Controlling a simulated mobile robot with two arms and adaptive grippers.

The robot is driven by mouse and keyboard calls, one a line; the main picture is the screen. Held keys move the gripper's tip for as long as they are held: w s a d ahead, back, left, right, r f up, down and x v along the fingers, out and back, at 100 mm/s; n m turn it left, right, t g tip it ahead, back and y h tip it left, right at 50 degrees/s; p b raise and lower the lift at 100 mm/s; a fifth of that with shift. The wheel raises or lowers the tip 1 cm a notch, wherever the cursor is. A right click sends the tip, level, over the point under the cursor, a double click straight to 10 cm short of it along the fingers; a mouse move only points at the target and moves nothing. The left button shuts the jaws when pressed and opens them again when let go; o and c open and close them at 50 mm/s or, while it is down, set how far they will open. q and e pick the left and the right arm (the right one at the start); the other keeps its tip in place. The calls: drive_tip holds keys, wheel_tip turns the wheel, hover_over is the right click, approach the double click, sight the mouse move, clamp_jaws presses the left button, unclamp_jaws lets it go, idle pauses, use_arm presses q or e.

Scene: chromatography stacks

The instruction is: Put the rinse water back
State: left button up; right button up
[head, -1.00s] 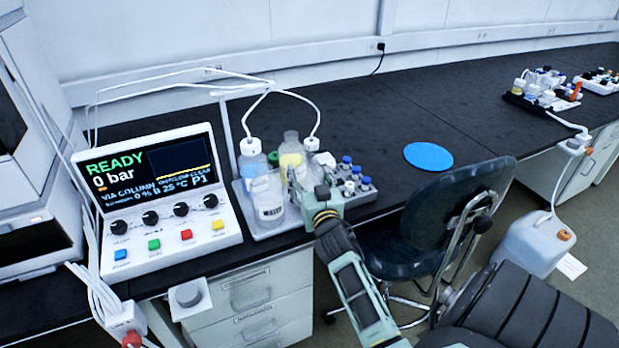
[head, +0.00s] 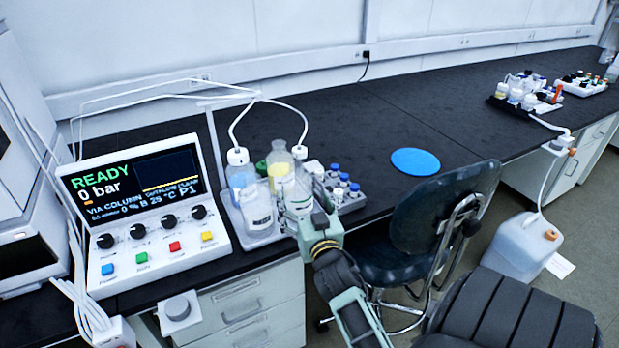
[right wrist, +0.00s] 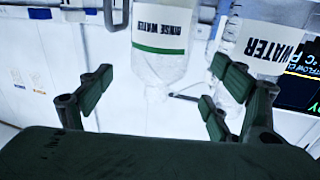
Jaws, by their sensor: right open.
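The clear rinse water bottle (head: 299,193) stands on the grey tray at the bench's front edge. In the right wrist view the picture is inverted, and the rinse water bottle (right wrist: 160,50) shows its white label with a green stripe. My right gripper (head: 298,212) is open, just in front of this bottle. In the wrist view its fingers (right wrist: 155,95) are spread wide, with nothing gripped between them. A second clear bottle labelled WATER (head: 258,208) stands to the left, and it also shows in the wrist view (right wrist: 268,45). My left gripper is not in view.
Tubes arch above. A control panel (head: 150,210) stands left. A chair (head: 430,215) is right; the bench around the blue disc (head: 415,161) is clear.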

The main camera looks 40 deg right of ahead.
drive_tip(key=shift+v, duration=2.65)
